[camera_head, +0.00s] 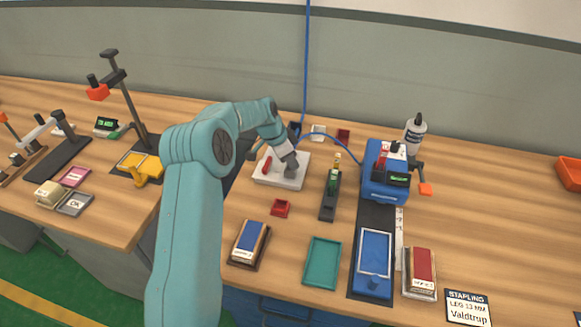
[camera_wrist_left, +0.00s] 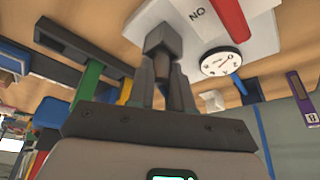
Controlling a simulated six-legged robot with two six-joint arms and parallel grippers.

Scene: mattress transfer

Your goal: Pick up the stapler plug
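A white unit (camera_head: 268,177) with a red lever lies on the table in the head view. In the wrist view this white unit (camera_wrist_left: 262,42) shows a round gauge (camera_wrist_left: 221,61) and the red lever (camera_wrist_left: 231,18). My left gripper (camera_head: 291,168) points down at the unit's right side. In the wrist view the fingers of my left gripper (camera_wrist_left: 163,78) stand on either side of a dark fitting with a brownish part (camera_wrist_left: 162,66), perhaps the stapler plug. I cannot tell whether they press on it. My right gripper is not in view.
A blue stapler machine (camera_head: 374,184) with a blue hose (camera_head: 346,153) stands to the right. A dark rack (camera_head: 328,208) with green and yellow items is close by the white unit.

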